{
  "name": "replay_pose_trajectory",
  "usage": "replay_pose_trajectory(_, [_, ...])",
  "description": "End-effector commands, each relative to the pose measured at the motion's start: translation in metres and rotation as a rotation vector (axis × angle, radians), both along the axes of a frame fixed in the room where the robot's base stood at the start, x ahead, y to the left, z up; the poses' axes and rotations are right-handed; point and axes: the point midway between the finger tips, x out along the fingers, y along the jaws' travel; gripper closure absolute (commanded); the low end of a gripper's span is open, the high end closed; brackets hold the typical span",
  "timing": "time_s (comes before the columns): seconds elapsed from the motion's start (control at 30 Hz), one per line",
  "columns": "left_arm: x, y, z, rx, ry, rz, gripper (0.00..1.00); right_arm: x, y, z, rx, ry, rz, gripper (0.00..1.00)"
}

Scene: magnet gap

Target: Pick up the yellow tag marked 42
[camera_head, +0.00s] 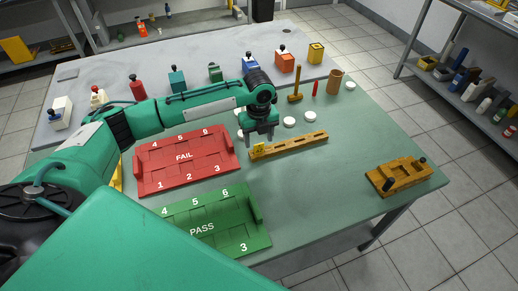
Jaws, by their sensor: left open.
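The yellow tag (259,148) stands at the left end of a long wooden rack (292,145) on the green table. Its marking is too small to read with certainty. My left gripper (261,138) points down just above and behind the tag, with its jaws open. I cannot tell whether a finger touches the tag. My right gripper is not in view.
A red FAIL tray (184,157) and a green PASS tray (203,227) lie left of the rack. A wooden fixture (398,177) sits at the right. White discs (289,122), a mallet (295,97) and a brown cup (335,82) stand behind the rack.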

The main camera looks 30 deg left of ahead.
Motion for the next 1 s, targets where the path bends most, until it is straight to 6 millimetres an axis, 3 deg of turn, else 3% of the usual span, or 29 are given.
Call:
replay_pose_trajectory(0.2, [-0.003,-0.002,-0.031,0.000,0.001,-0.001,0.42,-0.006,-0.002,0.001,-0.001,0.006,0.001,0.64])
replay_pose_trajectory(0.5, [-0.002,-0.002,-0.036,0.000,0.000,-0.001,0.42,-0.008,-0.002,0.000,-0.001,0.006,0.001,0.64])
replay_pose_trajectory(0.77, [-0.002,-0.002,-0.036,0.000,0.000,-0.001,0.89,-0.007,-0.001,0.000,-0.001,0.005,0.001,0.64])
replay_pose_trajectory(1.0, [-0.002,-0.002,-0.036,0.000,0.000,-0.001,0.89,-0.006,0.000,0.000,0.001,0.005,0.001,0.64])
